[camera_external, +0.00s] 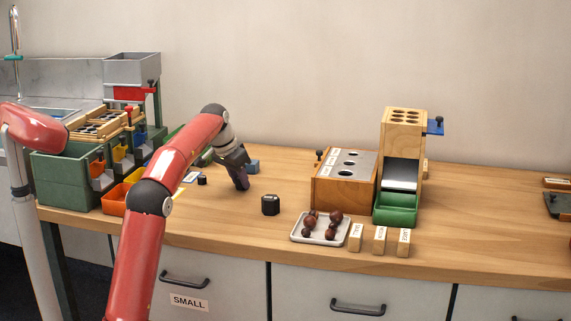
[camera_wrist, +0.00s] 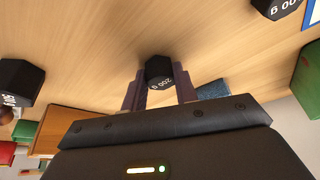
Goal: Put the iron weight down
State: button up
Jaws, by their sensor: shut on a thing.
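My gripper (camera_external: 241,184) is low over the wooden table in the external view, pointing down. In the wrist view its two dark fingers are shut on a black hexagonal iron weight (camera_wrist: 159,71) marked 200 g, which shows upside down there. The fingers hide this weight in the external view. I cannot tell whether its base touches the table. A larger black weight (camera_external: 270,205) stands apart to the right of the gripper; it also shows in the wrist view (camera_wrist: 17,82). A smaller black weight (camera_external: 202,180) stands to the left, and shows at the upper right in the wrist view (camera_wrist: 276,7).
A blue block (camera_external: 253,167) is just behind my gripper. A white tray (camera_external: 296,235) with brown chestnuts, several wooden label blocks (camera_external: 380,240) and a wooden box with holes (camera_external: 328,195) are to the right. An orange bin (camera_external: 114,199) is left. Table between the weights is bare.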

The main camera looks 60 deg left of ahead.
jog(key=o, duration=1.1)
jog(key=shift+f, duration=0.1)
jog(key=p+v, duration=0.3)
jog(key=v, duration=0.9)
jog(key=shift+p, duration=0.4)
